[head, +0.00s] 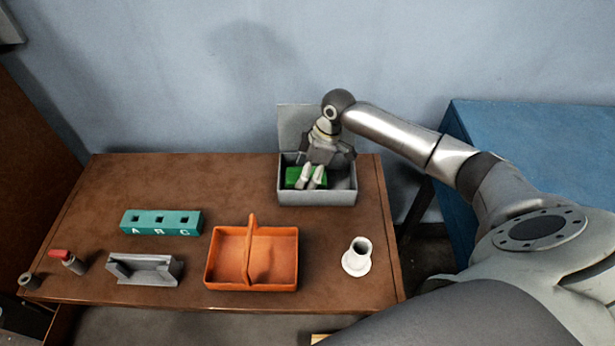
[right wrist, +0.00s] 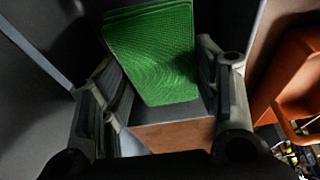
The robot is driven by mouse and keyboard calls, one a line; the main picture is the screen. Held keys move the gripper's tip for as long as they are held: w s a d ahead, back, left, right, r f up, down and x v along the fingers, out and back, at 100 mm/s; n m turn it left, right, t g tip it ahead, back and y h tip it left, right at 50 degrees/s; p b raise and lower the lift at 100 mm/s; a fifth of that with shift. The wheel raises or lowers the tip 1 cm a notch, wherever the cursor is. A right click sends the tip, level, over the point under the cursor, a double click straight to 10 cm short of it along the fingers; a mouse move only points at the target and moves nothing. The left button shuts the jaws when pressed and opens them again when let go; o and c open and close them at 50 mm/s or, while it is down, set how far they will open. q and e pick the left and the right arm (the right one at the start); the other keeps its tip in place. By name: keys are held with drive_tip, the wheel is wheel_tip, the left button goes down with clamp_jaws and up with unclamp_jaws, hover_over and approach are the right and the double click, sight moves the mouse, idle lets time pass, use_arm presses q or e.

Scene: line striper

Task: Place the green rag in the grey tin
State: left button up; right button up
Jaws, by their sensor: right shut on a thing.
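The grey tin (head: 317,198) stands at the back right of the brown table, with its lid (head: 297,126) raised against the wall. My right gripper (head: 312,178) reaches down into the tin from above. It is shut on the green rag (head: 292,178), a folded green block in the left part of the tin. The rag also shows in the right wrist view (right wrist: 152,52), between the fingers of the gripper (right wrist: 165,105). Whether the rag touches the tin's floor cannot be told. My left gripper is not in view.
An orange basket (head: 225,283) with a handle stands in front of the tin. A white flanged cup (head: 357,262) is to its right. A teal block with holes (head: 160,230), a grey holder (head: 144,276) and a red-capped item (head: 62,256) are on the left. A blue table (head: 535,145) stands at right.

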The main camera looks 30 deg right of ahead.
drive_tip(key=shift+f, duration=1.3)
drive_tip(key=shift+f, duration=0.1)
drive_tip(key=o, duration=0.7)
drive_tip(key=shift+c, duration=0.2)
drive_tip(key=v, duration=1.2)
drive_tip(key=shift+r, duration=0.25)
